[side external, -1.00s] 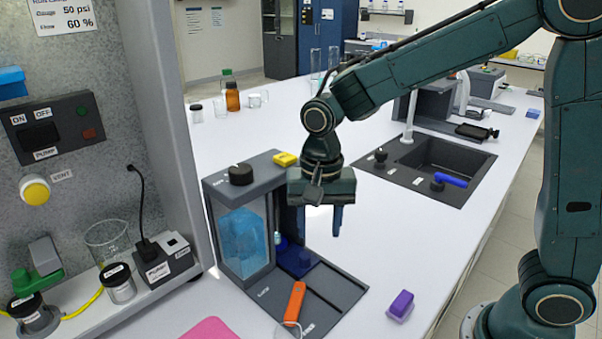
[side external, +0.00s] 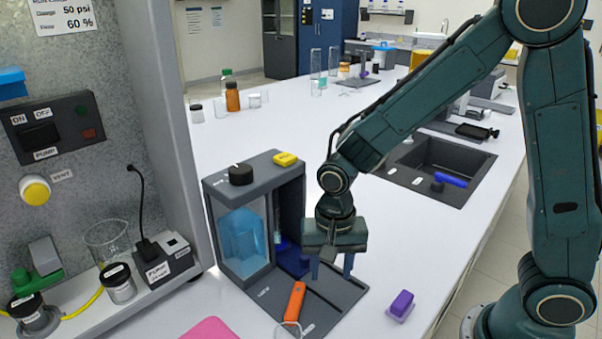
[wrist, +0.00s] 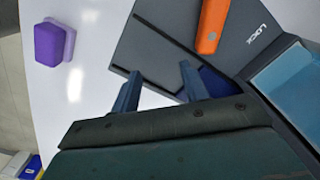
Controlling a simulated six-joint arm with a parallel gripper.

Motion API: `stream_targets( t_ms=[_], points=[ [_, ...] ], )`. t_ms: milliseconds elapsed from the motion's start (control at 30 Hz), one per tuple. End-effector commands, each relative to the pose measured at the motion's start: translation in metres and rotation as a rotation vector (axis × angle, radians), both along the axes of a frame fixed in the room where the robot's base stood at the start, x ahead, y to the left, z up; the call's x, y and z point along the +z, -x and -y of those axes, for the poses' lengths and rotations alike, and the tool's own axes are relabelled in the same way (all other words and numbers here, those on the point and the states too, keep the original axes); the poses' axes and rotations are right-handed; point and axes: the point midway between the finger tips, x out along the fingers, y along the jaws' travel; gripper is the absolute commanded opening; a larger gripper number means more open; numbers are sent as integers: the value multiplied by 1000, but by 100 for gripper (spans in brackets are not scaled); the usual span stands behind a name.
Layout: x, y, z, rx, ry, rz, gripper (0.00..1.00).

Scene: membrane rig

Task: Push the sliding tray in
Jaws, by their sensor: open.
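The grey dispenser-like unit (side external: 226,181) stands on the white bench with a clear-fronted chamber holding a blue block (side external: 243,240). A flat dark tray or base plate (side external: 338,292) extends from its foot; I cannot tell which part of it slides. An orange lever (side external: 295,302) lies on this plate, and it also shows in the wrist view (wrist: 212,26) beside a "LOCK" label. A dark blue part (side external: 292,262) sits in the open bay, partly hidden. My gripper (side external: 332,270) is open and empty, fingers pointing down over the plate, in front of the bay.
A purple block (side external: 401,304) stands on the bench right of the plate. A pink pad (side external: 210,330) lies at the front. The pump rig (side external: 150,120) is at left. A sink (side external: 430,165) lies behind at right. Bench between is clear.

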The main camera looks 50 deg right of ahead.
Motion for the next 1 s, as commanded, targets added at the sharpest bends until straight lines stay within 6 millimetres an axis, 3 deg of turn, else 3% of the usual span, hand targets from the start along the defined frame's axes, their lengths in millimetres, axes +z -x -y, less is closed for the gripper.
stream_targets(
  t_ms=[333,1000],
  points=[
    [0,45,1,2,1,-1,45],
    [91,43,0,0,-1,4,45]
  ],
)
